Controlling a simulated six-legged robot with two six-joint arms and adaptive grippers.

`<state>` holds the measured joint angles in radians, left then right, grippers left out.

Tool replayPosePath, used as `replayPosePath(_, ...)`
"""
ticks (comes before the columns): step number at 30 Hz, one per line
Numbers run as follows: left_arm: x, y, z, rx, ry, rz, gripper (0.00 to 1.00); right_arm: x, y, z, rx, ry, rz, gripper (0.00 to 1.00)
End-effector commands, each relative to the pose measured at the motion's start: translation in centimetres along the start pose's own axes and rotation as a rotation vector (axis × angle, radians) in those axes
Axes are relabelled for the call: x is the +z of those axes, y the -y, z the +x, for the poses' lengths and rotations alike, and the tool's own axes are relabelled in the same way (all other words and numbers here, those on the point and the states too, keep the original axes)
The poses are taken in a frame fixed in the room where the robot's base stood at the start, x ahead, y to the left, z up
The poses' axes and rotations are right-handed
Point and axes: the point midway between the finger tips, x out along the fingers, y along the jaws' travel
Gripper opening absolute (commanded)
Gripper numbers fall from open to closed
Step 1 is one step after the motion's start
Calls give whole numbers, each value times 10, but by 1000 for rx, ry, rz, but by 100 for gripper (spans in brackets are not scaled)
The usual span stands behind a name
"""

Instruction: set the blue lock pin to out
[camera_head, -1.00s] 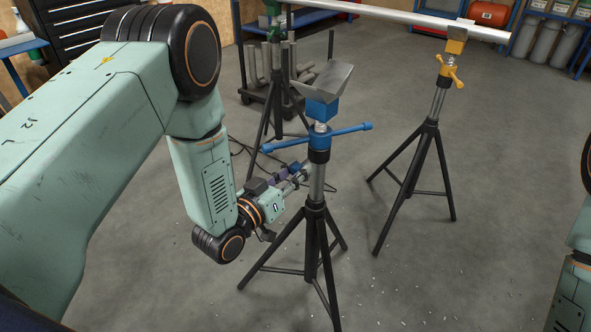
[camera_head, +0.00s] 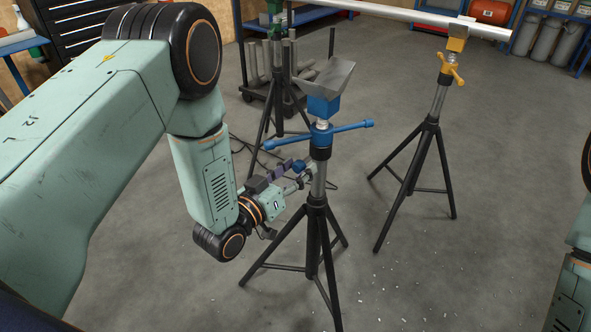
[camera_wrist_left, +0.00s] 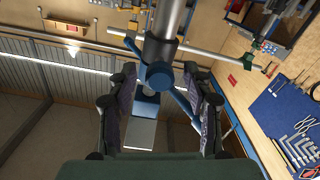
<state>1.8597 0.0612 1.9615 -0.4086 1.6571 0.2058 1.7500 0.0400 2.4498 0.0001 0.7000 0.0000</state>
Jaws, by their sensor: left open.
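The blue stand (camera_head: 320,138) is upright on a black tripod, with a grey V-shaped head and a blue cross handle. The blue lock pin (camera_head: 299,167) is a round knob on the left side of its post, below the handle. My left gripper (camera_head: 293,177) is beside the post at the pin's height. In the left wrist view the pin's knob (camera_wrist_left: 158,75) lies centred between the open fingertips (camera_wrist_left: 160,85), with a gap on both sides. I cannot tell how far the pin is pulled out. My right gripper is outside the view.
A yellow-topped stand (camera_head: 443,80) is at the right, and a green-topped stand (camera_head: 274,30) is behind. A long pipe (camera_head: 390,17) runs across at the back. A trolley with tubes (camera_head: 265,90) stands behind the blue stand.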

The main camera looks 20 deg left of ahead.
Motion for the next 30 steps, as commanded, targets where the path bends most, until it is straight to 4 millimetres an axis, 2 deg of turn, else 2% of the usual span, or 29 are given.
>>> replayPosePath(5, 1, 1, -22, -4, 4, -3, 51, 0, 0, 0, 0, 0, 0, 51)
replayPosePath(12, 2, 2, -72, -7, 5, -5, 51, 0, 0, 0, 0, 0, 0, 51)
replayPosePath(18, 2, 2, -102, -5, 4, -2, 51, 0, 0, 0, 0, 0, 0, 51)
replayPosePath(24, 1, 1, -116, -2, 4, -1, 51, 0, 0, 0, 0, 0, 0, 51)
replayPosePath(30, 1, 0, -117, -1, 3, 0, 51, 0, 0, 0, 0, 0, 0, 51)
